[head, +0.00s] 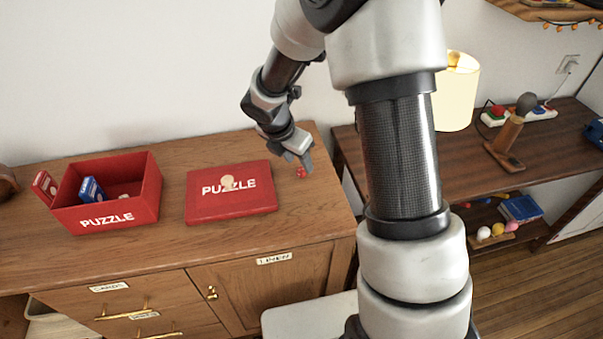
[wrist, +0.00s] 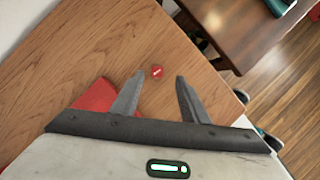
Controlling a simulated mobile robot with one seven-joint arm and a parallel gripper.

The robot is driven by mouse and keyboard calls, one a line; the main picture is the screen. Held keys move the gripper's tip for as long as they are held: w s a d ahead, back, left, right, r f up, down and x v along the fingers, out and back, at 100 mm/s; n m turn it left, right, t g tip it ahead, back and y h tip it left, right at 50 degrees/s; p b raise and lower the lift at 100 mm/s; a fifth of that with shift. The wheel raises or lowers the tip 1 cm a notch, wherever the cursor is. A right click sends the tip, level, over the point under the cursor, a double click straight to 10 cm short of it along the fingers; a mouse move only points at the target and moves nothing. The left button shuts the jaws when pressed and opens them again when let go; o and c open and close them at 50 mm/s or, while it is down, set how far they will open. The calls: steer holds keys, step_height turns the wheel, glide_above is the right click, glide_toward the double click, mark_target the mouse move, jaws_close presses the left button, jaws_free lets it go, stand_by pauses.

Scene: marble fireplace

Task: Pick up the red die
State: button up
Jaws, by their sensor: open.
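The small red die (head: 301,172) lies on the wooden cabinet top, to the right of the red puzzle lid. In the wrist view the red die (wrist: 156,71) shows a white mark and lies between the lines of the two fingers, a little beyond their tips. My gripper (head: 297,160) is over the right part of the cabinet top, close to the die. In the wrist view my gripper (wrist: 160,76) is open with nothing between its fingers. The exact height of the fingers above the wood is hard to tell.
The red puzzle lid (head: 205,208) carries a small pale piece (head: 227,182). An open red puzzle box (head: 135,212) with card packs stands at the left. Bare wood surrounds the die. The cabinet's right edge is near, with a darker table (head: 455,155) beyond it.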

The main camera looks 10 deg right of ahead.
mark_target(300, 170)
steer(key=x, duration=0.3)
steer(key=b+x, duration=0.1)
steer(key=shift+w+a+f, duration=0.15)
steer(key=shift+a+f, duration=0.15)
steer(key=shift+f, duration=0.1)
jaws_close()
step_height(300, 170, up, 10)
steer(key=p, duration=0.2)
steer(key=shift+p, duration=0.3)
